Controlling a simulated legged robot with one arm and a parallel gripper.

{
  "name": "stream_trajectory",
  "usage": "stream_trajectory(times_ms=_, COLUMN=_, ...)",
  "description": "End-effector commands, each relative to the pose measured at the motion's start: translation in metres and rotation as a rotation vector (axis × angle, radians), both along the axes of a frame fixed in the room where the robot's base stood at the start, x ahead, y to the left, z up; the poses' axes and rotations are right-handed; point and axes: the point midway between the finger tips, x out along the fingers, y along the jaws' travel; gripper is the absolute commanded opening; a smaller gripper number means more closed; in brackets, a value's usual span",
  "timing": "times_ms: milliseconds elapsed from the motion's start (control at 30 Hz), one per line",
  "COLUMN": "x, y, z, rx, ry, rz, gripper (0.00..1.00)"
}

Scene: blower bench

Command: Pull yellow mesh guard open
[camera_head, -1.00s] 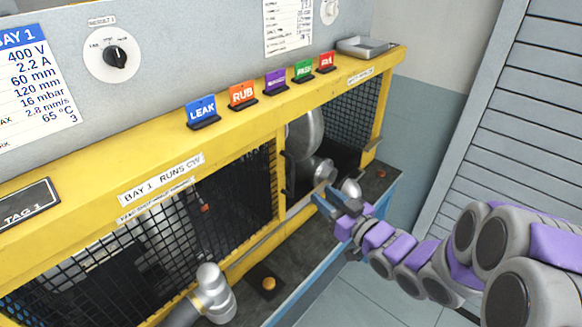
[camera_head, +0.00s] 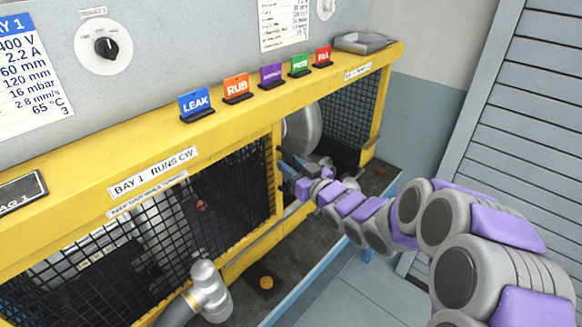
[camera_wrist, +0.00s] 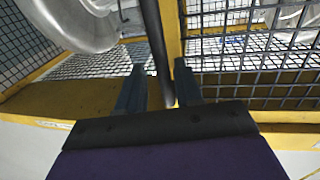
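The yellow mesh guard (camera_head: 236,185) is a yellow frame with black mesh on the front of the bay. Its right edge stands beside an opening with a grey rounded blower part. In the wrist view the guard's mesh (camera_wrist: 255,68) is on the right, and a dark upright handle bar (camera_wrist: 152,28) runs along its yellow edge post. My gripper (camera_head: 286,163) is at that edge. In the wrist view its two fingers (camera_wrist: 160,68) are apart, one on each side of the bar, with narrow gaps showing. In the head view the gripper largely hides the handle.
Coloured tags, including LEAK (camera_head: 196,105), stand on the yellow ledge above. A silver fitting (camera_head: 208,290) sticks out in front of the guard's lower part. A grey louvred panel (camera_head: 510,130) stands at right.

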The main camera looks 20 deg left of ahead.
Motion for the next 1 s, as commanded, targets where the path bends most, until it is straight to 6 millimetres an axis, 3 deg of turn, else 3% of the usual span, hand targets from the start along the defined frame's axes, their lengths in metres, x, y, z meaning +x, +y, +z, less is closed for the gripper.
stream_trajectory(times_ms=300, x=0.0008, y=0.0037, z=-0.0004, rx=-0.001, ry=0.000, rz=0.001, gripper=0.34)
stream_trajectory(times_ms=667, x=0.0004, y=0.0006, z=0.0008, rx=0.002, ry=-0.001, rz=0.001, gripper=0.00)
stream_trajectory(times_ms=1000, x=0.0001, y=-0.0004, z=0.0012, rx=0.002, ry=-0.001, rz=0.000, gripper=0.00)
